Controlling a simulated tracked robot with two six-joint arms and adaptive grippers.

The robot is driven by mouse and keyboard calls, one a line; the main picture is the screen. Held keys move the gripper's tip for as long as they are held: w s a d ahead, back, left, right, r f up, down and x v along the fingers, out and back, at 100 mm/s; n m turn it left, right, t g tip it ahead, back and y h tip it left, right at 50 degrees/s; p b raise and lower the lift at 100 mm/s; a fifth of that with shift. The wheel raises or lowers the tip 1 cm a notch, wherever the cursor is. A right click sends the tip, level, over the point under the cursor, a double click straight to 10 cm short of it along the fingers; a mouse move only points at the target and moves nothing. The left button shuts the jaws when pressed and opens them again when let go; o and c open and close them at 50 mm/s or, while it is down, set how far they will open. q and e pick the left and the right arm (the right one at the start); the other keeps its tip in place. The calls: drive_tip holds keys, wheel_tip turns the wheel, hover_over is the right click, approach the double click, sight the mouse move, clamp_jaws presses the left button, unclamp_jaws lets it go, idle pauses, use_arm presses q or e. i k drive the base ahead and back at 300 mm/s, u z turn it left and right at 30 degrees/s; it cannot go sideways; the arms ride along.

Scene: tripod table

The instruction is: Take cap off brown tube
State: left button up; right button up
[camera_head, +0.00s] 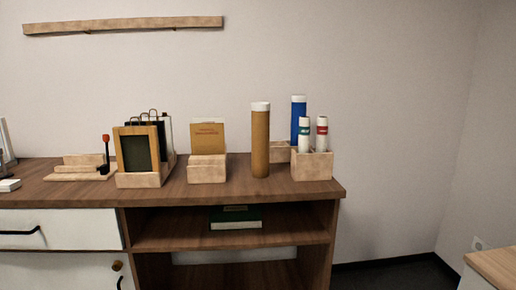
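The brown tube (260,145) stands upright on the wooden cabinet top, right of the middle. Its white cap (260,106) sits on its upper end. A blue tube (298,115) with a white top stands behind and to the right, partly hidden by other tubes. Neither of my grippers shows in the head view, and nothing is touching the brown tube or its cap.
A wooden box (312,167) with several white tubes stands close right of the brown tube. A holder with a tan booklet (207,136) stands to its left, and framed boards (138,150) stand further left. The cabinet top (235,188) is clear in front.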

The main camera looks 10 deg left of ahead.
sight(260, 120)
drive_tip(key=u, duration=0.05)
drive_tip(key=i, duration=0.85)
drive_tip(key=z, duration=0.05)
